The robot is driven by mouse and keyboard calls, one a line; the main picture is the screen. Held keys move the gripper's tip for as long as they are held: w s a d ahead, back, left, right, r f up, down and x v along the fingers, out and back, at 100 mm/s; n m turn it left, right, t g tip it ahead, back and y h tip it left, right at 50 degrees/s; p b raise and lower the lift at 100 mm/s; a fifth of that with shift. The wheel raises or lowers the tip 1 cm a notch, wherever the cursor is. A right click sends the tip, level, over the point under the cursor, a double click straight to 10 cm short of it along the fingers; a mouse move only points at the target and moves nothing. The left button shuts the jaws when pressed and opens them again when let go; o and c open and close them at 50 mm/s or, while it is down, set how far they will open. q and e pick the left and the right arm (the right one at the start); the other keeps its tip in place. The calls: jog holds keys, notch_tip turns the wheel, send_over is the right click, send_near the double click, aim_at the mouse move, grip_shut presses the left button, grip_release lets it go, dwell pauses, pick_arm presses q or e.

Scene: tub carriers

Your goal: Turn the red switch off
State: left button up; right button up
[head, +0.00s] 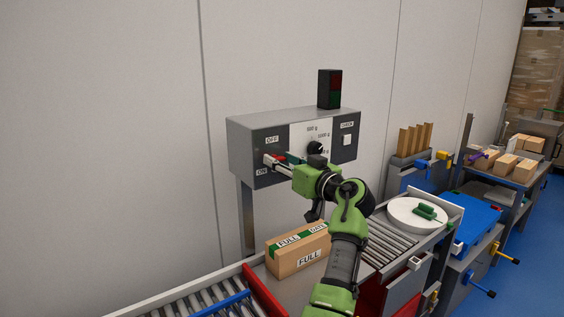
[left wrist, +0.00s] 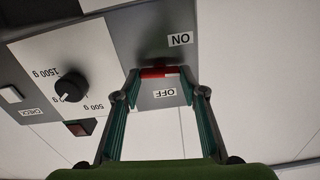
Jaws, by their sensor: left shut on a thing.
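The red switch (head: 279,157) is on the front of a grey control box (head: 243,150), between an OFF label (head: 272,140) above and an ON label (head: 262,172) below. In the left wrist view, which is upside down, the red switch (left wrist: 158,72) lies across between my fingertips, with the ON label (left wrist: 180,40) and OFF label (left wrist: 165,93) on either side. My left gripper (head: 282,164) is shut on the switch, and it also shows in the left wrist view (left wrist: 161,76). The fingers partly hide the switch in the head view. My right gripper is not in view.
The box also has a black knob (head: 316,147), a CHECK button (head: 347,140) and a dark signal lamp (head: 330,88) on top. A carton marked FULL (head: 296,262) stands below, close to my arm. A round white plate (head: 405,216) is at the right.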

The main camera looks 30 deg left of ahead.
pick_arm(q)
jog(key=m, duration=0.2)
jog(key=shift+m, duration=0.3)
jog(key=shift+w+r+m, duration=0.1)
jog(key=shift+m, duration=0.7)
jog(key=m, duration=0.2)
jog(key=shift+m+p, duration=0.4)
jog(key=m+p, duration=0.1)
jog(key=m, duration=0.1)
jog(key=shift+m, duration=0.4)
jog(key=m+p, duration=0.2)
jog(key=m, duration=0.1)
jog(key=shift+w+m, duration=0.1)
jog(key=shift+m, duration=0.2)
jog(key=shift+m+p, duration=1.15)
jog(key=shift+m, duration=0.45)
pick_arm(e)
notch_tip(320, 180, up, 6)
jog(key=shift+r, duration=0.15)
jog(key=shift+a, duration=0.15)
